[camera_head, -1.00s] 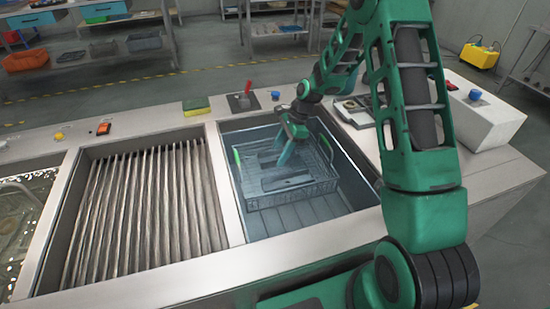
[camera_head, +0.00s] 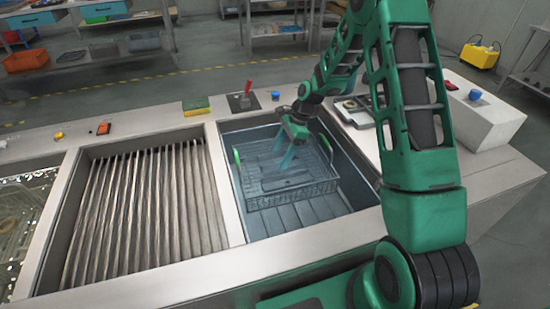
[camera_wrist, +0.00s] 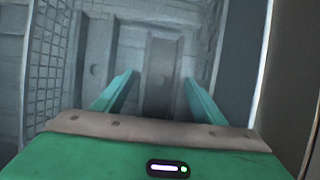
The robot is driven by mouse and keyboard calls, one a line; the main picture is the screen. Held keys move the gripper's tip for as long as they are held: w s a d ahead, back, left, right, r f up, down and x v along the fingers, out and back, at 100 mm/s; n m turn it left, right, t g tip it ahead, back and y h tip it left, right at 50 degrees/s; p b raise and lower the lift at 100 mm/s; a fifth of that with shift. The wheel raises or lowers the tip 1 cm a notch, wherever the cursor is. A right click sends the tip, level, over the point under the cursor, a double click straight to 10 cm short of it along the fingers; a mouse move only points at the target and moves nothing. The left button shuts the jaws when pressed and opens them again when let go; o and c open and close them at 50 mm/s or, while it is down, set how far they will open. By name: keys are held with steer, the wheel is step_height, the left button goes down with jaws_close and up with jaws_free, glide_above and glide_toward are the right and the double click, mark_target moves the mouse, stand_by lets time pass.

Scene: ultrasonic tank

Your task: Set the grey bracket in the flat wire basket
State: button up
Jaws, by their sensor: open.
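The flat wire basket (camera_head: 300,192), with a green handle on its left end, sits in the right-hand tank. My gripper (camera_head: 288,160) is inside the basket's outline in the head view. In the wrist view my gripper (camera_wrist: 161,80) is open, its two green fingers apart. A long grey bracket (camera_wrist: 162,65) with a hole lies below and between the fingertips; no finger visibly touches it. Another grey piece (camera_wrist: 98,60) with a hole lies to its left. A flat grey piece (camera_head: 290,183) shows near the basket's front. The bracket's near end is hidden by my gripper.
The tank wall (camera_head: 232,205) surrounds the basket, with bare ribbed floor in front of it. A slatted bay (camera_head: 145,210) lies to the left. A red-handled item (camera_head: 246,93), a blue knob (camera_head: 275,95) and a green-yellow sponge (camera_head: 196,106) stand along the back edge.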

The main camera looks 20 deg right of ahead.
steer(key=v, duration=1.1)
steer(key=s+d+r+n+h, duration=0.1)
steer(key=s+d+r+n, duration=0.2)
steer(key=s, duration=0.4)
steer(key=s+d+r+n+h, duration=0.1)
steer(key=s+d+r, duration=0.3)
steer(key=s+r, duration=0.15)
steer(key=s+d+r+n+h, duration=0.1)
steer(key=s+d+r+n, duration=0.2)
steer(key=s, duration=0.4)
steer(key=s+d+r+n+h, duration=0.1)
steer(key=s+n, duration=0.3)
steer(key=s, duration=1.7)
steer(key=shift+r+n, duration=0.3)
steer(key=shift+r, duration=0.3)
steer(key=shift+d, duration=0.2)
